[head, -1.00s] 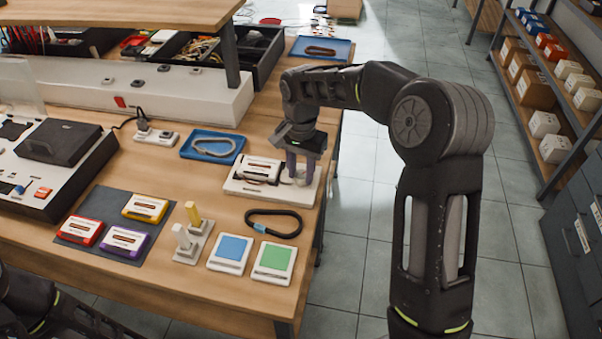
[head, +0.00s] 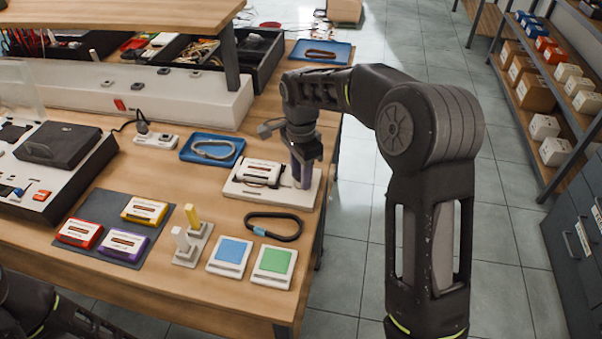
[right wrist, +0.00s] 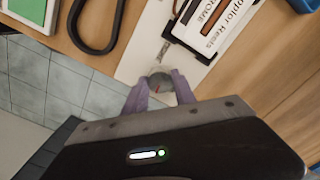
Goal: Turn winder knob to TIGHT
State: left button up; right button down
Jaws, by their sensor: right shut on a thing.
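The winder is a white board (head: 243,193) near the table's right edge, with a white cassette (head: 262,170) on it. In the head view the right gripper (head: 300,178) hides the knob. The knob's lettering cannot be read. My left arm shows at the lower left, but its gripper is out of view.
A black cable loop (head: 274,237) lies in front of the winder, with blue (head: 230,250) and green (head: 273,262) pads nearby. A blue tray (head: 212,148) sits behind left. Several cassettes lie on a dark mat (head: 84,203). Floor is open to the right.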

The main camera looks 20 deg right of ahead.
jog(key=c, duration=1)
grip_release()
notch_tip(320, 180, up, 8)
jog(key=shift+f, duration=0.1)
